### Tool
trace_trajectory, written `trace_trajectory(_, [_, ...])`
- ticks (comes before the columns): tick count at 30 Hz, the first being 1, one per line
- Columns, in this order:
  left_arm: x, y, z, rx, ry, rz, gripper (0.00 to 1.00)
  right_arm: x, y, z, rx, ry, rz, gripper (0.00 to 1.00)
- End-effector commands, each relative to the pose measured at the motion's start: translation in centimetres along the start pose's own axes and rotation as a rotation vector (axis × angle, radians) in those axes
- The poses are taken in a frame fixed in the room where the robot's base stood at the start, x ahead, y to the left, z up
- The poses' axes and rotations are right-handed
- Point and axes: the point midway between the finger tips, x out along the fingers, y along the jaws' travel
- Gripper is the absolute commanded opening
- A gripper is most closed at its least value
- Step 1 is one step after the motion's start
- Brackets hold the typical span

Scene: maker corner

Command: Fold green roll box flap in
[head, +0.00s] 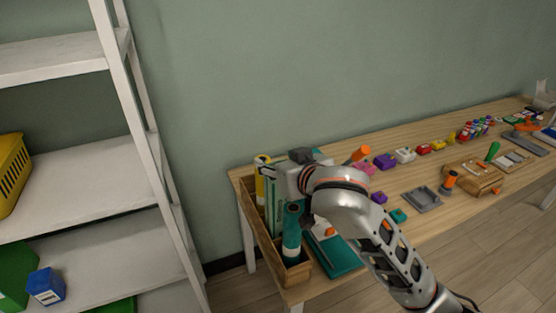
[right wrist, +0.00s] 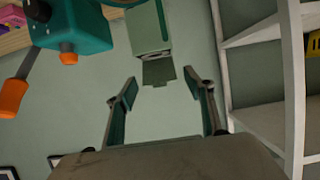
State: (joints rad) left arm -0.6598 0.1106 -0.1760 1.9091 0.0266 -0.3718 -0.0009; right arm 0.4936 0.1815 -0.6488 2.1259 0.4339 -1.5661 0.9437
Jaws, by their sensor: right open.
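The green roll box (head: 276,212) stands upright in a wooden bin at the table's left end, partly hidden behind my right arm. In the right wrist view the pale green box (right wrist: 147,28) comes down from the top edge, with a darker flap (right wrist: 158,72) sticking out from its near end. My right gripper (right wrist: 161,85) is open, its two fingers spread either side of the flap's line. No contact with the flap shows. In the head view my right gripper (head: 270,172) is at the top of the box, its fingertips hard to make out. My left gripper is out of view.
The wooden bin (head: 294,274) also holds a teal cylinder (head: 291,232) and a yellow roll (head: 261,186). A teal object with orange parts (right wrist: 80,28) is close by in the wrist view. White shelves (head: 95,150) stand left; small coloured items cover the table.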

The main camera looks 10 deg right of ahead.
Motion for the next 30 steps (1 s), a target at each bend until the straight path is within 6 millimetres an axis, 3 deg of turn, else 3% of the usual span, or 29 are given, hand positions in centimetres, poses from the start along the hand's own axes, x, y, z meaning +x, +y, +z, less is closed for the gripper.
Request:
trace_trajectory(7, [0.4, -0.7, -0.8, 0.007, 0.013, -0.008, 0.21, 0.1, 0.0, 0.0, 0.000, 0.000, 0.000, 0.53])
trace_trajectory(12, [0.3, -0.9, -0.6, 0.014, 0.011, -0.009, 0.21, 0.1, 0.0, 0.0, 0.000, 0.000, 0.000, 0.14])
trace_trajectory(20, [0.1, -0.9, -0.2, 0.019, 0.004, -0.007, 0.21, 0.1, 0.0, 0.2, 0.003, 0.018, -0.002, 0.14])
trace_trajectory(30, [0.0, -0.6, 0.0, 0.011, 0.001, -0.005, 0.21, -0.1, -0.1, 1.2, 0.009, 0.169, -0.004, 0.14])
